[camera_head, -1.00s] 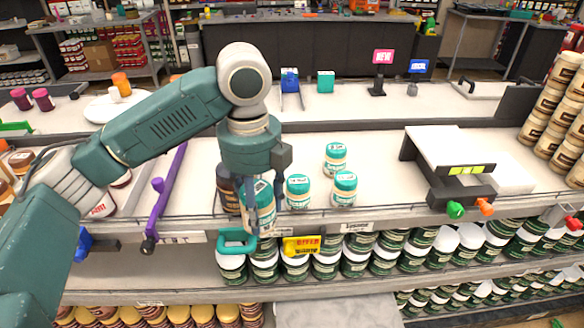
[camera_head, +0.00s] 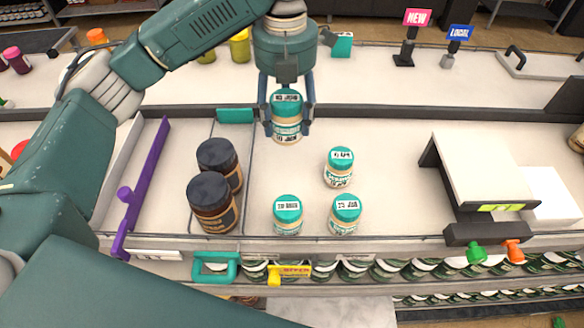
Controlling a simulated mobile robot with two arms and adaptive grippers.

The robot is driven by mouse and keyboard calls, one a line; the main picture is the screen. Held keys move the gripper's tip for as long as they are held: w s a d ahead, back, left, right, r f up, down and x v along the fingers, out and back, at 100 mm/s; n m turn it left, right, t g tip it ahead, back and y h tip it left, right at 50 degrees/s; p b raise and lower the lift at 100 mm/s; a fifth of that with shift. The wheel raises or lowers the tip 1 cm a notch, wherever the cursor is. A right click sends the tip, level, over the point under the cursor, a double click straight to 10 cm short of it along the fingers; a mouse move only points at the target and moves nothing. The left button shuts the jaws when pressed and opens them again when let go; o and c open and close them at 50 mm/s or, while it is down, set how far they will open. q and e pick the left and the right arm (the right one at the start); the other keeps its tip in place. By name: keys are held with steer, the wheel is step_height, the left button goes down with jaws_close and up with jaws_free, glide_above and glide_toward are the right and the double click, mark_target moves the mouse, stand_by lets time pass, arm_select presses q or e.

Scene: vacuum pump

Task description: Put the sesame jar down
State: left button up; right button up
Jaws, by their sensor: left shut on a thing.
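My left gripper (camera_head: 287,125) points down with its fingers on both sides of a sesame jar (camera_head: 287,118), a small jar with a teal lid and pale label. The gripper is shut on it. The jar is upright near the back of the shelf; I cannot tell if its base touches the surface. Three similar teal-lidded jars stand in front of it: one at the middle right (camera_head: 339,168), one at the front (camera_head: 288,215) and one at the front right (camera_head: 345,214). My right gripper is not in view.
Two dark-lidded jars (camera_head: 213,203) stand left of the teal ones, beyond a thin divider. A purple divider (camera_head: 145,185) lies further left. A white-topped device (camera_head: 485,170) stands at the right. The shelf (camera_head: 395,150) between is clear. A raised ledge runs behind.

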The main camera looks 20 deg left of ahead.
mark_target(285, 144)
arm_select(q)
steer(key=f, duration=0.2)
steer(key=s+f+p, duration=0.1)
steer(key=f, duration=0.3)
steer(key=shift+s+f+p, duration=0.1)
steer(key=shift+s+p, duration=0.25)
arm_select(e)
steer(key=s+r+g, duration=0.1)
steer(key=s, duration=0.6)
arm_select(q)
steer(key=f, duration=0.3)
steer(key=f+p, duration=0.1)
steer(key=f, duration=0.1)
steer(key=f+p, duration=0.1)
steer(key=f, duration=0.2)
steer(key=shift+w+f, duration=0.35)
step_height(285, 144, down, 3)
steer(key=shift+f+p, duration=0.15)
steer(key=shift+p, duration=0.45)
steer(key=shift+f, duration=0.3)
steer(key=o, duration=1.5)
steer(key=shift+o, duration=0.3)
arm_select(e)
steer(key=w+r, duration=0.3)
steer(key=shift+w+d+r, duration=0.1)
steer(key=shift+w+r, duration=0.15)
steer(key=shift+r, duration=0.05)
